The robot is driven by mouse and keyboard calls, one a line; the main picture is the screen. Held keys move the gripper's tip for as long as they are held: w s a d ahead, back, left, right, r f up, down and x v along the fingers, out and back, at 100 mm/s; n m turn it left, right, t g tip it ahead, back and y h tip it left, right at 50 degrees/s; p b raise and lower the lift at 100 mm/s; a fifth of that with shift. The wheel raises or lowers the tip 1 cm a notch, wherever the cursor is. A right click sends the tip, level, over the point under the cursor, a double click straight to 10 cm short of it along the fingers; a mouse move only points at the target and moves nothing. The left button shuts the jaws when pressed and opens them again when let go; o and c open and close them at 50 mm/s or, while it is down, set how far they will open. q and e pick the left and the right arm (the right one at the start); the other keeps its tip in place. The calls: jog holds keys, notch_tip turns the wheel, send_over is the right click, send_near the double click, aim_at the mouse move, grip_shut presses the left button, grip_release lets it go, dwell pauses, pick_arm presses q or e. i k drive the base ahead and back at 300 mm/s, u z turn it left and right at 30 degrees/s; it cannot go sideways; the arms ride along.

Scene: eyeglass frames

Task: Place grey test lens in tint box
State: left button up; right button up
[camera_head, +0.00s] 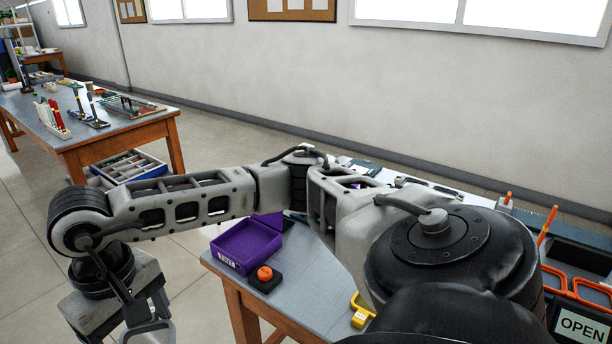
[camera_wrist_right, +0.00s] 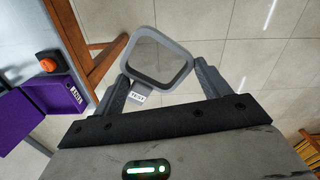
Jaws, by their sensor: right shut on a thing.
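The grey test lens (camera_wrist_right: 158,58) is a rounded square with a grey rim and a small labelled tab. In the right wrist view it sits between the fingers of my right gripper (camera_wrist_right: 162,76), which is shut on it. The tint box (camera_head: 246,243) is a purple open-topped box with a white label, on the near left corner of the table; it also shows at the left of the right wrist view (camera_wrist_right: 28,118). My right arm reaches across to the left in the head view, and the gripper hangs beyond the table's left edge, over the floor, apart from the box. My left gripper is out of view.
An orange knob on a black base (camera_head: 265,274) stands beside the box. A yellow object (camera_head: 361,311) lies near the table's front. A black case with orange handles and an OPEN sign (camera_head: 582,327) is at right. My arm hides much of the table (camera_head: 306,285).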

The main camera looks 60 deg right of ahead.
aim_at(246, 246)
jog(key=k, duration=1.25)
jog(key=z, duration=2.25)
